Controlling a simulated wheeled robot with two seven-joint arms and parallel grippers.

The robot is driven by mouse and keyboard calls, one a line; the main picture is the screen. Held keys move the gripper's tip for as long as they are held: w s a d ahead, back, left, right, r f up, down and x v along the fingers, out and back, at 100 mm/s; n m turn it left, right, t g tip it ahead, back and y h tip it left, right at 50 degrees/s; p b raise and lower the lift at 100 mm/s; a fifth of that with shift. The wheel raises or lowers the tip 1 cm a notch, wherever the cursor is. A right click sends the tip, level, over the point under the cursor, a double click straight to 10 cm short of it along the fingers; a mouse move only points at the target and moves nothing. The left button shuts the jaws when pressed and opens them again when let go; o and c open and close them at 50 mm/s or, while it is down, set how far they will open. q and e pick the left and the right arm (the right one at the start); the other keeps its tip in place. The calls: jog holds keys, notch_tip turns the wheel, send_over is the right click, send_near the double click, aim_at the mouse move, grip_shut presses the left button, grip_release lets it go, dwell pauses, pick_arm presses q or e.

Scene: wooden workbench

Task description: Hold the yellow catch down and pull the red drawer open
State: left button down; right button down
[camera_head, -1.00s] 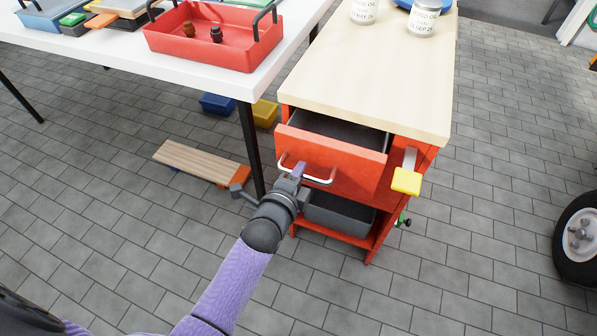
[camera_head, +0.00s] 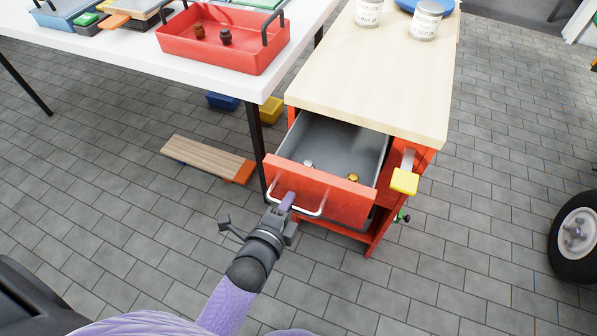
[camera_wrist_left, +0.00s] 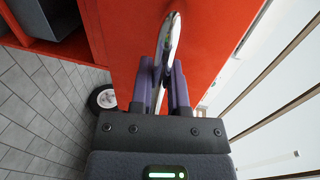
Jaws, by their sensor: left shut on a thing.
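The red drawer (camera_head: 335,193) stands well out from the workbench. Its grey inside shows a small silver thing (camera_head: 308,163) and a small brass-coloured thing (camera_head: 353,177). My left gripper (camera_head: 287,200) is shut on the drawer's metal handle (camera_head: 310,212), at its left part. In the left wrist view, the fingers (camera_wrist_left: 166,85) close around the handle (camera_wrist_left: 170,40) in front of the red drawer front. The yellow catch (camera_head: 404,181) sits at the right side of the bench on a grey lever, and no gripper touches it. My right gripper is not in view.
The wooden bench top (camera_head: 370,80) holds two labelled jars at the back. A white table (camera_head: 200,75) with a red tray (camera_head: 240,55) stands to the left, its black leg close to the drawer. A wheel (camera_head: 577,237) stands at the right. Tiled floor is clear in front.

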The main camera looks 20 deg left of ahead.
pick_arm(q)
jog(key=f+p+v, duration=0.1)
jog(key=v, duration=0.5)
jog(key=shift+s+f, duration=0.15)
jog(key=shift+s, duration=0.05)
jog(key=c, duration=0.6)
grip_release()
jog(key=shift+c, duration=0.2)
jog(key=p+v, duration=0.3)
jog(key=v, duration=0.6)
jog(key=shift+s, duration=0.4)
